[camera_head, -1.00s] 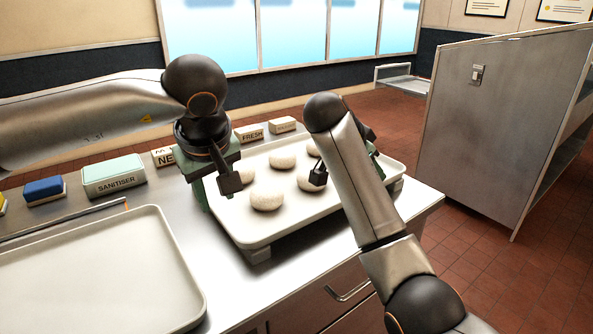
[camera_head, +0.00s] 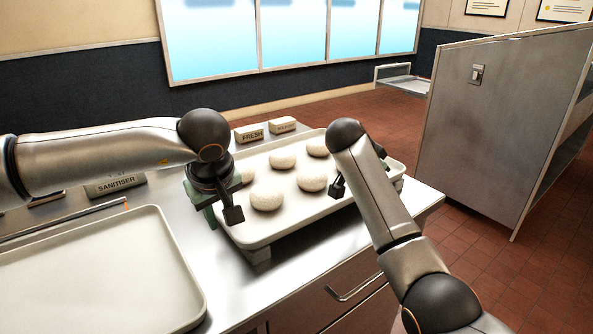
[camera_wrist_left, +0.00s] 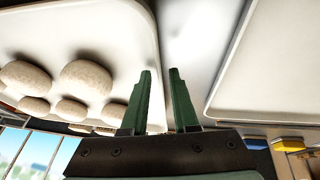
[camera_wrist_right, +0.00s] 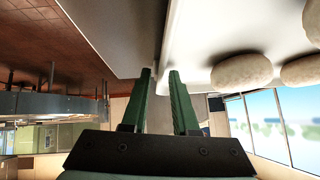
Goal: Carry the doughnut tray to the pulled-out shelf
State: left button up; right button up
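The white doughnut tray (camera_head: 262,238) sits on blocks on the steel counter, with several pale doughnuts (camera_head: 267,196) on it. My left gripper (camera_head: 222,208) is at the tray's left edge. In the left wrist view its green fingers (camera_wrist_left: 160,75) are apart, with the tray rim lined up between them. My right gripper (camera_head: 350,184) is at the tray's right side, partly hidden by its arm. In the right wrist view its fingers (camera_wrist_right: 160,75) are apart around the line of the rim; contact cannot be told. The pulled-out shelf (camera_head: 404,84) juts from behind the grey cabinet.
An empty tray (camera_head: 95,275) lies on the counter at left. A sanitiser box (camera_head: 115,185) and a FRESH block (camera_head: 249,133) stand along the back. The tall grey cabinet (camera_head: 500,130) stands at right, with open red-tiled floor (camera_head: 465,250) between it and the counter.

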pick_arm(q)
grip_shut()
pick_arm(e)
grip_shut()
dwell(0.7)
pick_arm(q)
jog(key=shift+r, duration=0.1)
pick_arm(e)
jog(key=shift+r, duration=0.1)
